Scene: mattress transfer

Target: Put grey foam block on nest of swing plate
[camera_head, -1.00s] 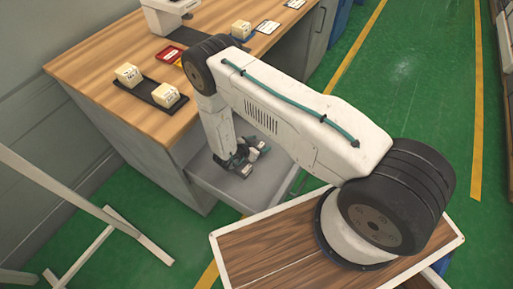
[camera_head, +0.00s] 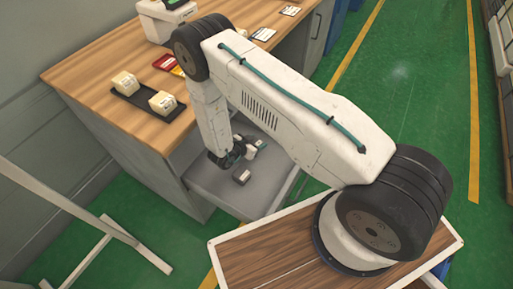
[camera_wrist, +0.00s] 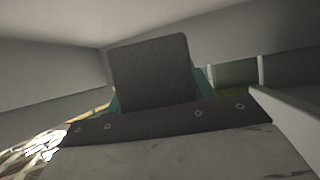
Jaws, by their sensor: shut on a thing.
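My gripper (camera_head: 222,160) points down into an open grey drawer (camera_head: 205,188) in the head view. In the wrist view a dark grey block (camera_wrist: 152,75) fills the space between the teal fingers, which show at its sides; it seems to be the grey foam block. My gripper is shut on it.
A wooden worktop (camera_head: 90,75) stands above the drawer. It bears a dark tray (camera_head: 140,100) with cream blocks (camera_head: 162,103), a red tray (camera_head: 165,62) and white cards (camera_head: 263,34). A white stand (camera_head: 85,210) is at left. Green floor is free at right.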

